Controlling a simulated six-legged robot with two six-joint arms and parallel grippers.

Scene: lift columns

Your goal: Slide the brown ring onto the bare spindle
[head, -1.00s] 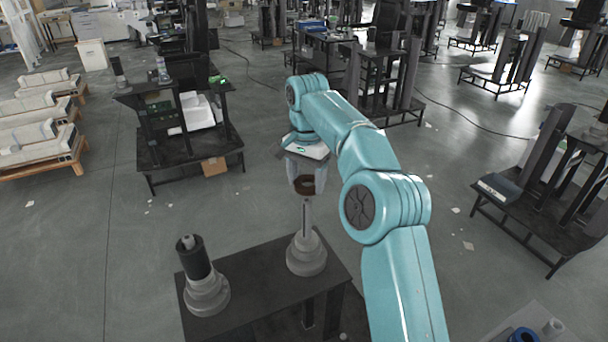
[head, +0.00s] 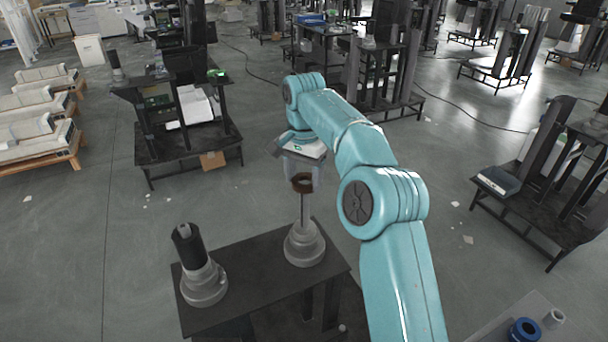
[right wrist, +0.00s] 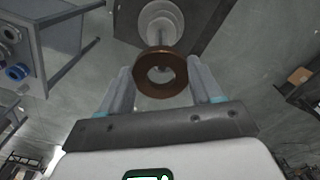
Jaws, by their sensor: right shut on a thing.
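The brown ring (head: 302,184) is held between the fingers of my right gripper (head: 304,174). In the right wrist view the ring (right wrist: 144,75) sits flat between the two pale fingers of the gripper (right wrist: 160,85), its hole open toward the camera. The bare spindle (head: 304,246), a thin upright rod on a stepped grey base, stands on the dark table under the ring. In the right wrist view the spindle (right wrist: 160,20) shows just beyond the ring. The ring is at the rod's top; I cannot tell whether the tip is inside the hole. My left gripper is out of view.
A second grey base with a black cylinder (head: 190,246) on its post stands at the left of the dark table (head: 250,270). A blue ring (head: 523,331) lies on another surface at the lower right. Open floor surrounds the table.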

